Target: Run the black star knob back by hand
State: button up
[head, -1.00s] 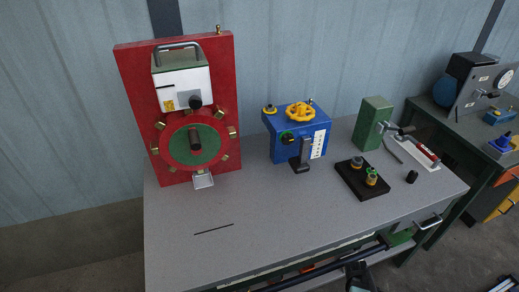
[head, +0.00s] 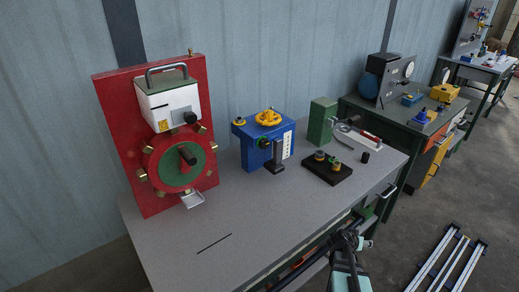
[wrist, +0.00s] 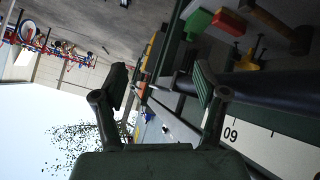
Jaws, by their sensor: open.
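A black knob (head: 190,118) sits on the front of the white housing (head: 168,106) on the red panel, at the left in the head view. My arm shows low in the head view, in front of the bench and well apart from both knobs. Neither knob is recognizable in the wrist view.
A black block (head: 327,172) and a green block (head: 320,122) stand to the right. The bench front is mostly clear.

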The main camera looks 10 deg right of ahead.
jog(key=w+d+r+t+h, duration=0.1)
jog(key=w+d+r+t, duration=0.15)
jog(key=r, duration=0.35)
jog(key=w+d+r+t, duration=0.1)
jog(key=w+r+t, duration=0.1)
jog(key=w+r, duration=0.25)
jog(key=w+a+r+n+t+y, duration=0.2)
jog(key=w+a+r+t, duration=0.15)
jog(key=r, duration=0.25)
jog(key=w+a+r+n+t+y+b, duration=0.1)
jog(key=w+a+r+n+t+y, duration=0.2)
jog(key=a+r+n+t+y, duration=0.55)
jog(key=n+g+y, duration=0.5)
jog(key=g+y, duration=0.1)
jog(key=y, duration=0.2)
send_near(265, 144)
jog(key=shift+t, duration=0.25)
jog(key=x, duration=0.9)
jog(key=shift+w+a+f, duration=0.1)
jog(key=shift+w+f, duration=0.15)
jog(key=shift+f, duration=0.05)
jog(key=c, duration=1.1)
